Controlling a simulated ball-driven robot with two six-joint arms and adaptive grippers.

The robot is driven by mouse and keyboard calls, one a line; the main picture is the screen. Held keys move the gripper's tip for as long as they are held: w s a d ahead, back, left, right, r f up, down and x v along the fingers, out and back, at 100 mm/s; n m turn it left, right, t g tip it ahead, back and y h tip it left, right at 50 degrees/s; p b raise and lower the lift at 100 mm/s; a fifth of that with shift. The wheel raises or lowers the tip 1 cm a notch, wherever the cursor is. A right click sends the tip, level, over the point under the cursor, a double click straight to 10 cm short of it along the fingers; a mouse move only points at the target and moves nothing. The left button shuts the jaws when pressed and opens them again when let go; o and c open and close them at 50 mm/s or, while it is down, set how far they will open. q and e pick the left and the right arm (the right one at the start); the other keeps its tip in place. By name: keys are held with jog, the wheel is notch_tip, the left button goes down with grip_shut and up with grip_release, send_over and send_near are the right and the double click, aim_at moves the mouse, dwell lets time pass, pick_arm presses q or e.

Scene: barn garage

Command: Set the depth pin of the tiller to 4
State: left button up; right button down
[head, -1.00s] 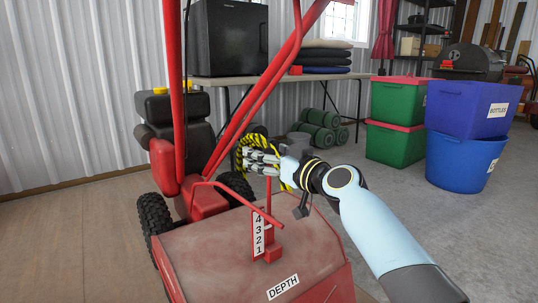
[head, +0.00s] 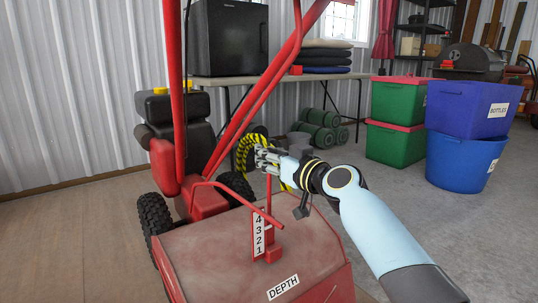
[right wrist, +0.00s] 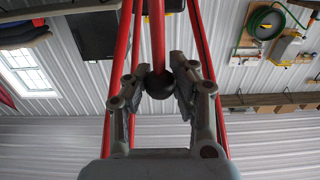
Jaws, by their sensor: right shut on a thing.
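The red tiller has a slanted hood (head: 210,250) with a DEPTH label (head: 283,287). A white scale plate (head: 258,234) reads 4, 3, 2, 1 from top to bottom. A small red block (head: 273,254) sits beside the 1. A thin red upright rod (head: 269,190) rises behind the plate towards my right gripper (head: 262,158). In the right wrist view my right gripper (right wrist: 160,80) is shut on a black ball knob (right wrist: 160,87) at the end of a red rod (right wrist: 158,35). The gripper hides the knob in the head view. My left gripper is out of view.
A red bar (head: 238,201) crosses above the hood, close to the scale. Red handle bars (head: 258,90) slant up behind my gripper. A yellow-black striped coil (head: 243,152) shows behind it. Blue bins (head: 465,165) and green bins (head: 396,143) stand at right.

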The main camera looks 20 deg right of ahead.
jog(key=shift+r+p, duration=0.85)
jog(key=shift+r, duration=0.65)
jog(key=c, duration=1.6)
grip_release()
jog(key=o, duration=0.5)
jog(key=shift+s+d, duration=0.1)
jog(key=shift+c, duration=0.2)
jog(key=o, duration=1.1)
jog(key=shift+o, duration=0.2)
jog(key=v, duration=0.9)
jog(key=shift+p, duration=0.35)
